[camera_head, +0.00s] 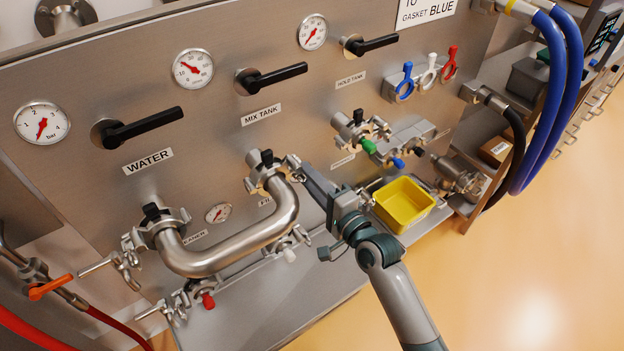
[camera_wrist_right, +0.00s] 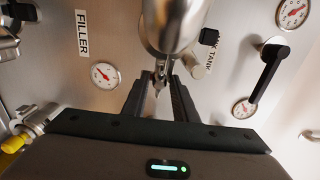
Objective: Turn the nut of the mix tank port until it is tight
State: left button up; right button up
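The mix tank port (camera_head: 262,168) is on the steel panel below the MIX TANK label, with a clamp around the upper end of a bent steel pipe (camera_head: 240,243). The clamp's nut (camera_head: 292,162) is at its right side. My right gripper (camera_head: 303,172) reaches it from the lower right. In the right wrist view, my right gripper's two fingers (camera_wrist_right: 160,82) are close together, with the nut (camera_wrist_right: 160,69) at their tips below the pipe end (camera_wrist_right: 174,22). Whether they press on it is not clear. My left gripper is not in view.
A second clamp (camera_head: 160,222) holds the pipe's lower left end. Black valve handles (camera_head: 275,77) stick out above. A yellow bin (camera_head: 403,204) stands on the shelf right of my right arm. Blue hoses (camera_head: 570,95) hang at the right. The floor at lower right is clear.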

jog(key=shift+r, duration=0.15)
grip_shut()
